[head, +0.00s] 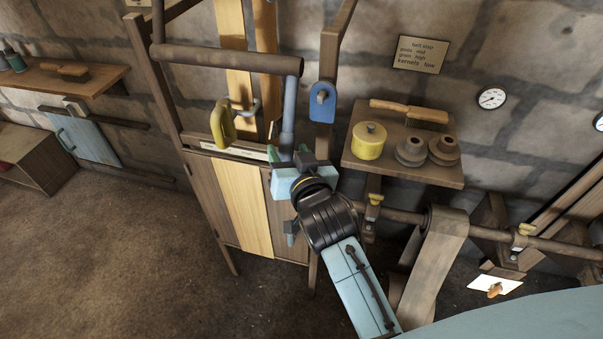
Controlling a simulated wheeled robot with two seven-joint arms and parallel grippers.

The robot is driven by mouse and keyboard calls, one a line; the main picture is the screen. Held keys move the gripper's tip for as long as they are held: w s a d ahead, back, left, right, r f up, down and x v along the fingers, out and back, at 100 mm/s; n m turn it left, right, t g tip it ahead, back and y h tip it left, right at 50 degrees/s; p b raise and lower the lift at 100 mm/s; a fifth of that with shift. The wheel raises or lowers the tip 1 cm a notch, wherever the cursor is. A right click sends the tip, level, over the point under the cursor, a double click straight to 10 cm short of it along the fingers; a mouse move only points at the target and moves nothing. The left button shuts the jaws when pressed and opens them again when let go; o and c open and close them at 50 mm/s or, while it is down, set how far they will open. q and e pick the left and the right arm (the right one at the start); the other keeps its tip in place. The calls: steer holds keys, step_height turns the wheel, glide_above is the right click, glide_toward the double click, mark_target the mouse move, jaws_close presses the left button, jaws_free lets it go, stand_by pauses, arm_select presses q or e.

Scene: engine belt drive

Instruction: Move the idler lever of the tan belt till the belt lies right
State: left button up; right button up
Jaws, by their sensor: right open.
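The tan belt (237,92) shows as pale upright strips at the upper middle. A dark horizontal bar (226,57) crosses in front of them. A blue-grey handle (289,107) hangs from the bar's right end and seems to be the idler lever. My right gripper (289,158) is open at the handle's lower end. I cannot tell whether its fingers touch the handle; the gripper body hides that end. A yellow handle (222,124) hangs to the left and a blue plate (322,101) to the right. My left gripper is out of view.
A wall shelf (365,158) holds a yellow pot (370,141), dark weights and a brush. A sign (421,55) and a gauge (491,97) hang above. A horizontal shaft (490,234) with a wide brown belt (434,262) runs at right. The floor at left is clear.

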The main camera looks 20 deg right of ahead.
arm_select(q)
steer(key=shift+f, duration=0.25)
arm_select(e)
steer(key=s+r, duration=0.1)
steer(key=s, duration=0.7)
steer(key=shift+s+r, duration=0.3)
steer(key=shift+s, duration=0.1)
